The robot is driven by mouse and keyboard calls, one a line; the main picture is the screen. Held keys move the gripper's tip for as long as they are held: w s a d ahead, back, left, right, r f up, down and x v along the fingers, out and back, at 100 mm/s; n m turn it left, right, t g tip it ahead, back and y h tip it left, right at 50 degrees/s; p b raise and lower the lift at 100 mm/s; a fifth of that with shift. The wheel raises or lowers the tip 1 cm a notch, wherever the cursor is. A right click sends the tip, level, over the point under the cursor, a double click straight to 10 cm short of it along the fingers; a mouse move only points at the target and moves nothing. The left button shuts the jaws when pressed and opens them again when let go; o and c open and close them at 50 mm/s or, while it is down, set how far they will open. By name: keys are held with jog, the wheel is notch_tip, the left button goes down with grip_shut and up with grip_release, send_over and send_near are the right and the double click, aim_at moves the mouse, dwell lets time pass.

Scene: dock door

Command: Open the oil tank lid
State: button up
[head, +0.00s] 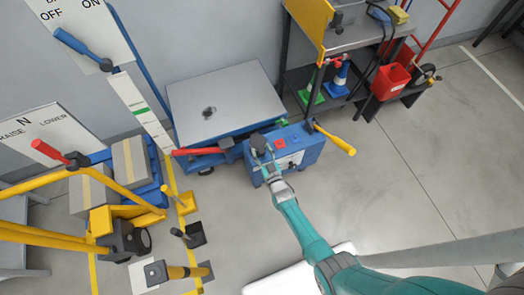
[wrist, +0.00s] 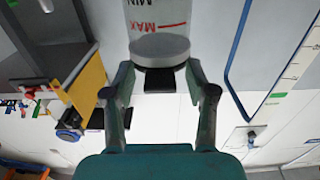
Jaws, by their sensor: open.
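The oil tank (wrist: 158,17) is a pale cylinder with MIN and red MAX marks, at the top middle of the wrist view. Its round grey lid (wrist: 160,47) sits on the tank's end, with a dark tab (wrist: 158,80) at its near edge. My gripper (wrist: 160,72) is open, with one finger on each side of the lid. I cannot tell whether the fingers touch it. In the head view my gripper (head: 264,160) is at the blue pump unit (head: 312,148), close by a dark round top (head: 258,142), and hides part of the unit.
A lift table with a grey top (head: 225,103) stands behind the unit. A red lever (head: 195,152) and a yellow-handled lever (head: 335,138) stick out nearby. Yellow rails and pallet boxes (head: 130,162) stand left. A red bucket (head: 391,78) is at right. Floor at right is clear.

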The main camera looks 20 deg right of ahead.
grip_shut()
jog(key=shift+r, duration=0.1)
